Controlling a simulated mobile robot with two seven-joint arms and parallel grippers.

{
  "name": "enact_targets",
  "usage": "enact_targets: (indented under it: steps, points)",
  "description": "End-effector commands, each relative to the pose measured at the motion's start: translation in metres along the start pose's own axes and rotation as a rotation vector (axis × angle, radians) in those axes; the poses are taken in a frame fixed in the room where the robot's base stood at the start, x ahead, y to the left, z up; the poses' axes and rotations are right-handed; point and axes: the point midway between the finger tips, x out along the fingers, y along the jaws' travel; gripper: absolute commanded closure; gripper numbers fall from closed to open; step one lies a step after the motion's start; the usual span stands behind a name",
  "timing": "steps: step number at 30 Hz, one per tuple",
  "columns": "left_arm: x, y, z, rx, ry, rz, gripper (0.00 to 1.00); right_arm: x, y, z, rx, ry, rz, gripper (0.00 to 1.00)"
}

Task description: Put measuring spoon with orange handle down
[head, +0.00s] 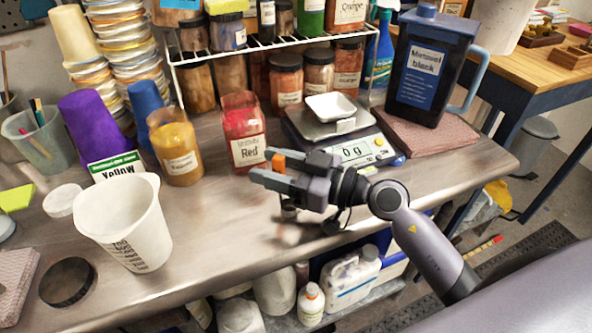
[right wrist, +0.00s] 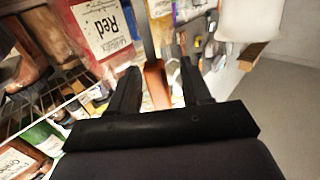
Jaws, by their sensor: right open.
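The measuring spoon's orange handle (head: 278,163) shows between the fingers of my right gripper (head: 264,165), over the front part of the metal bench. In the right wrist view the orange handle (right wrist: 155,84) and its grey stem (right wrist: 148,38) lie between the fingers (right wrist: 158,70), with gaps on both sides. My right gripper is open around the handle. The spoon's bowl is hidden, and I cannot tell whether the spoon rests on anything. My left gripper is out of view.
A red powder jar (head: 245,135) stands just behind the gripper. A scale (head: 355,152) bearing a white weighing boat (head: 330,107) is behind right. A white measuring beaker (head: 125,225) and yellow jar (head: 175,150) stand left. The bench (head: 215,235) is clear at its front middle.

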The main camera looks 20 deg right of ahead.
Motion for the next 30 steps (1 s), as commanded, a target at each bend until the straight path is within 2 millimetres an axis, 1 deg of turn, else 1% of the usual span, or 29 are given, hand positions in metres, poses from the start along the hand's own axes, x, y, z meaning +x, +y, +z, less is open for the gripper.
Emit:
enact_targets:
  steps: [5,12,18,21,24,30]
  points:
    - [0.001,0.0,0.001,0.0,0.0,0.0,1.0,-0.024,0.0,0.001,-0.002,-0.004,0.002,0.52]
    - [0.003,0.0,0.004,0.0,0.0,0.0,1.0,-0.071,0.0,0.003,-0.001,-0.005,0.0,0.52]
    - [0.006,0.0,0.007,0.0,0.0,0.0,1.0,-0.102,0.0,0.002,-0.001,-0.003,0.001,0.52]
    - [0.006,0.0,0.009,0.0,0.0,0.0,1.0,-0.111,0.0,0.002,0.0,-0.003,0.001,0.52]
    - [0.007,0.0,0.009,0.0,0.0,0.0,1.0,-0.117,0.0,0.0,-0.001,-0.001,0.0,0.52]
    - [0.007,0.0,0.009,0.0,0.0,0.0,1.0,-0.12,0.0,-0.001,-0.002,0.0,0.0,0.52]
